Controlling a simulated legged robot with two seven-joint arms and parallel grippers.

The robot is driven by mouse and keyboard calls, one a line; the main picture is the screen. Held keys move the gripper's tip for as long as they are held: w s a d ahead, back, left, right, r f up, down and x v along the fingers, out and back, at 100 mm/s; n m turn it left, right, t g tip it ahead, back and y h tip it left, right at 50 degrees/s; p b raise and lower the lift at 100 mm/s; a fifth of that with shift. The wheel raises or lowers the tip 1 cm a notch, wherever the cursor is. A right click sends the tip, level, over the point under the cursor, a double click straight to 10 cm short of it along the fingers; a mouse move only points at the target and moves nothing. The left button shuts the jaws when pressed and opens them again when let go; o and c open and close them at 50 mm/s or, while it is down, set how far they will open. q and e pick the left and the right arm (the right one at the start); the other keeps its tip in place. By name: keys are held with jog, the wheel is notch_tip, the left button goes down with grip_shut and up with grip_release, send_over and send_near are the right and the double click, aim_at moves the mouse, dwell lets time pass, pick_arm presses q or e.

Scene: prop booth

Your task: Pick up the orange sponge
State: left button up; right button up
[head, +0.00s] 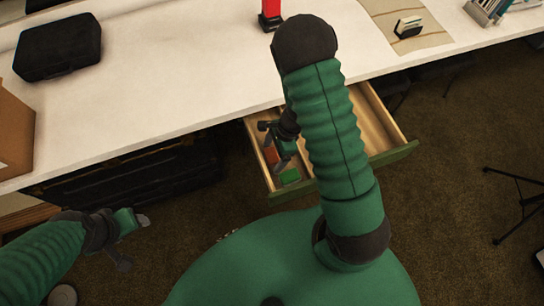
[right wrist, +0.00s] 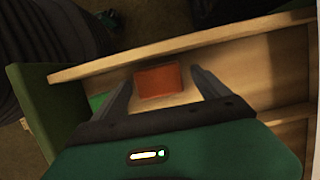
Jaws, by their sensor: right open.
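The orange sponge (right wrist: 158,80) is a small reddish-orange block lying in an open wooden drawer (right wrist: 235,62). In the right wrist view it sits between and just beyond the spread fingers of my right gripper (right wrist: 163,88), with a gap on each side. In the head view the sponge (head: 271,155) shows partly, beside the right gripper (head: 273,146), which is open and empty over the drawer. My left gripper (head: 132,240) is open and empty at the lower left, over the floor. Whether the right fingers are level with the sponge is hard to tell.
A green block (head: 289,176) lies in the drawer near its front corner. The drawer's green front (head: 395,154) and wooden walls surround the sponge. The white table (head: 190,75) above bears a black case (head: 58,47) and a red item (head: 271,12). My right arm hides part of the drawer.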

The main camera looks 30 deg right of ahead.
jog(key=shift+a, duration=0.15)
jog(key=c, duration=1.4)
jog(key=shift+r, duration=0.15)
